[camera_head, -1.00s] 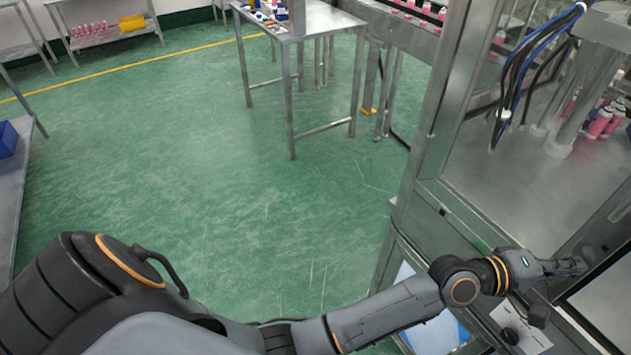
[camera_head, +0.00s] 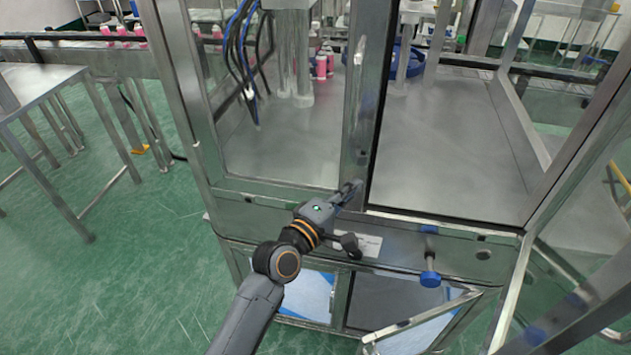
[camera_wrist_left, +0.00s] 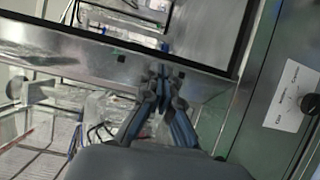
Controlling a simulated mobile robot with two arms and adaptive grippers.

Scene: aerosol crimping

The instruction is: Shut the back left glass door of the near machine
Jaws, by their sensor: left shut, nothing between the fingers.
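The near machine is a metal-framed glass enclosure; its frame (camera_head: 190,110) fills the middle of the head view. The left pane (camera_head: 290,160) sits in its frame beside a middle post (camera_head: 362,110). To the right of the post the bay looks open, and a framed glass door (camera_head: 575,190) stands swung outward at the right. I cannot tell which is the back left door. My left gripper (camera_head: 352,188) is shut and empty at the foot of the middle post; contact is unclear. In the left wrist view its fingertips (camera_wrist_left: 162,74) are together by a metal rail (camera_wrist_left: 70,50). My right gripper is out of view.
Below the bays is a panel with a label (camera_head: 368,244) and a blue knob (camera_head: 430,277). A lower cabinet door (camera_head: 425,322) stands open at the front. A metal table (camera_head: 40,85) is at the left, with clear green floor (camera_head: 150,260) below it.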

